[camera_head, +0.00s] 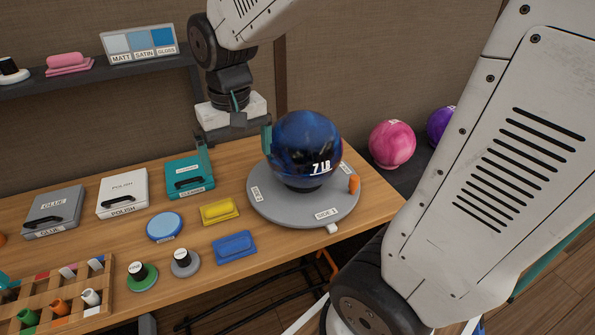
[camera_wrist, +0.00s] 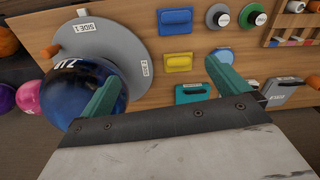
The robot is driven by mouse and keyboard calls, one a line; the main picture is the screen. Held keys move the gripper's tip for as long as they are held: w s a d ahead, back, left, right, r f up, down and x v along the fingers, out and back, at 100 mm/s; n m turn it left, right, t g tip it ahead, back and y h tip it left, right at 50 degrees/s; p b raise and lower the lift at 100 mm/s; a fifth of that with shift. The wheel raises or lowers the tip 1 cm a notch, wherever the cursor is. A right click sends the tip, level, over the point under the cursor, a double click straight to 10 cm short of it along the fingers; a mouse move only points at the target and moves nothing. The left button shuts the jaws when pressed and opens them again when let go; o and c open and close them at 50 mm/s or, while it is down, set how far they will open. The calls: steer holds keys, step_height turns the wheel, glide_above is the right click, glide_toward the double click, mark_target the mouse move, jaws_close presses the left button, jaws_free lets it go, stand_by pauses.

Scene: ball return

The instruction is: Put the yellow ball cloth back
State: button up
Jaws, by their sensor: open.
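The yellow ball cloth (camera_head: 220,211) looks like a flat yellow pad with a raised grip. It lies on the wooden table between a blue pad and a teal case, left of the grey turntable. In the wrist view the yellow pad (camera_wrist: 176,62) shows beyond the space between my fingers. My gripper (camera_head: 235,142) is open and empty, above the back of the table. It also shows in the wrist view (camera_wrist: 162,78), with one teal finger close beside the dark blue ball (camera_head: 302,150); whether they touch I cannot tell.
The ball sits on the grey turntable (camera_head: 265,207), which has an orange knob. Near the yellow pad are a blue pad (camera_head: 235,247), a round blue pad (camera_head: 164,226) and a teal case (camera_head: 190,179). A back shelf (camera_head: 100,78) holds a pink pad (camera_head: 68,63) and a MATT/SATIN/GLOSS sign.

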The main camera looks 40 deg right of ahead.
steer(key=s+r+n, duration=0.1)
steer(key=s+r, duration=0.1)
steer(key=s, duration=0.6)
steer(key=s+d+r, duration=0.1)
steer(key=s, duration=0.7)
steer(key=shift+d+r+n+t, duration=0.2)
steer(key=shift+r+n+t, duration=0.1)
steer(key=shift+r+n, duration=0.1)
steer(key=shift+s, duration=0.1)
